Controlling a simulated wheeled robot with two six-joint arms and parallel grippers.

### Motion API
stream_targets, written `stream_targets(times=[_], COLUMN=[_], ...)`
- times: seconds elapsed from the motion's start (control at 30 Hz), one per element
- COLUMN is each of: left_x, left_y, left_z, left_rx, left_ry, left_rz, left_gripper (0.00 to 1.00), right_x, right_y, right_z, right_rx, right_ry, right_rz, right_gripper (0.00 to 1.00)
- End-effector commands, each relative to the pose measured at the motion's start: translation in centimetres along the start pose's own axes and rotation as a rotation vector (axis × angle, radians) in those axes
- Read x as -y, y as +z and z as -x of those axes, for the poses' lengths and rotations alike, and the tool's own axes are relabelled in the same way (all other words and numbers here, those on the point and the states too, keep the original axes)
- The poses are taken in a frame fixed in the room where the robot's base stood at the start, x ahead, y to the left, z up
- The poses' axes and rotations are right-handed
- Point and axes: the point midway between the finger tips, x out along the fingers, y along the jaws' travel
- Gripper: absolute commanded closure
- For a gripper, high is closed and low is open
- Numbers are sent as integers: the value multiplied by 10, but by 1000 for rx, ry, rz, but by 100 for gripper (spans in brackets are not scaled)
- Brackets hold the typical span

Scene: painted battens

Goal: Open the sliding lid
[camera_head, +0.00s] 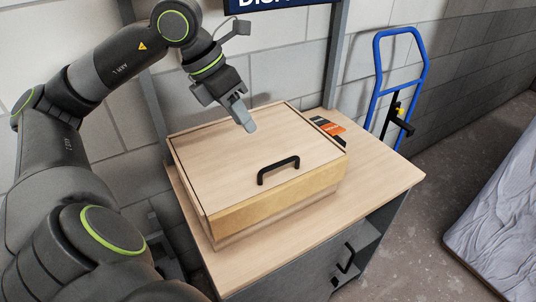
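A light wooden box (270,222) stands on a wooden-topped cabinet. Its flat sliding lid (232,158) covers the top, with no visible gap, and carries a black bar handle (278,170) near the front edge. My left gripper (245,121) is above the rear part of the lid, behind the handle and apart from it. Its fingers point down to the right and look close together, with nothing seen between them; their opening cannot be made out from this side. My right gripper is not in view.
The cabinet top (385,178) has free room right of the box. Orange and dark printed items (328,126) lie behind the box. A blue hand truck (378,75) stands by the block wall. A wrapped mattress-like thing (505,220) is at far right.

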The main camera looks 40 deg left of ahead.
Motion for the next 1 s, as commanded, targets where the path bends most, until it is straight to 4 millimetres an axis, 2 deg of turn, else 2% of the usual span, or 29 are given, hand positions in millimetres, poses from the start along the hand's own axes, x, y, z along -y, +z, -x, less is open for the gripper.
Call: stream_targets(times=[0.7, 1.0], left_x=[2, 1], left_y=[0, 0], left_z=[-89, -116], left_rx=[0, 0], left_ry=[-7, -2], left_rz=[2, 0], left_gripper=[68, 68], right_x=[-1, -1], right_y=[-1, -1], right_z=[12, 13], right_rx=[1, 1], right_ry=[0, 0], right_rz=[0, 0], right_gripper=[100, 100])
